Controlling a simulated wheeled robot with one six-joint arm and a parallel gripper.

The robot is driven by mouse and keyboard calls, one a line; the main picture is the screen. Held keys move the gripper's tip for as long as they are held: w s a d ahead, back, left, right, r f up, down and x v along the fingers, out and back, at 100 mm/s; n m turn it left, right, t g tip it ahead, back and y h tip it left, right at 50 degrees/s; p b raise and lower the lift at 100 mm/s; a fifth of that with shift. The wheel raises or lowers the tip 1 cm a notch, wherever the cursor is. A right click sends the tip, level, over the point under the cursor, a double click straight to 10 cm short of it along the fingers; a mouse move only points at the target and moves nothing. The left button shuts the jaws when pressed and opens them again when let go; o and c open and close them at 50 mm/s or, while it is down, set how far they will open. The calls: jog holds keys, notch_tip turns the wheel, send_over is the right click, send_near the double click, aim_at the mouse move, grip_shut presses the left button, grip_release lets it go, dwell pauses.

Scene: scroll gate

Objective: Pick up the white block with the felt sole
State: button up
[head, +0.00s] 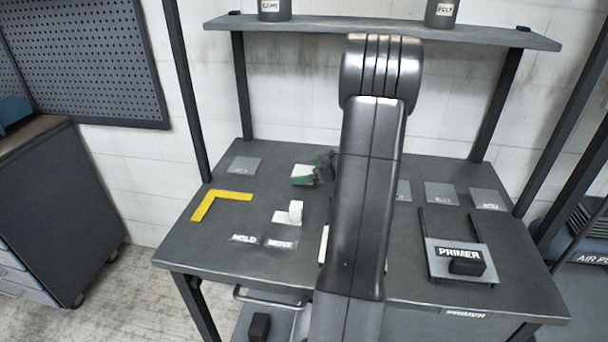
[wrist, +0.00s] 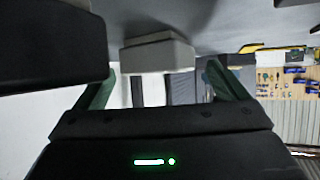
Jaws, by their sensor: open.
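A white block (head: 302,171) stands on the left back part of the workbench (head: 180,245) in the head view. It also shows in the wrist view (wrist: 157,57), between my green fingers. My gripper (head: 313,170) is open, with a green finger on either side of the block. In the wrist view, my gripper (wrist: 160,68) shows a gap between each finger and the block. I cannot tell how far the block lies between the fingers. A felt sole cannot be made out clearly. My arm hides the middle of the bench.
A yellow angle piece (head: 221,200) lies left of the block. A PRIMER tray (head: 460,262) holding a black block is at right. A shelf (head: 300,25) spans the back.

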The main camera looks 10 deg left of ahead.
jog(key=c, duration=1.4)
jog(key=shift+r, duration=0.15)
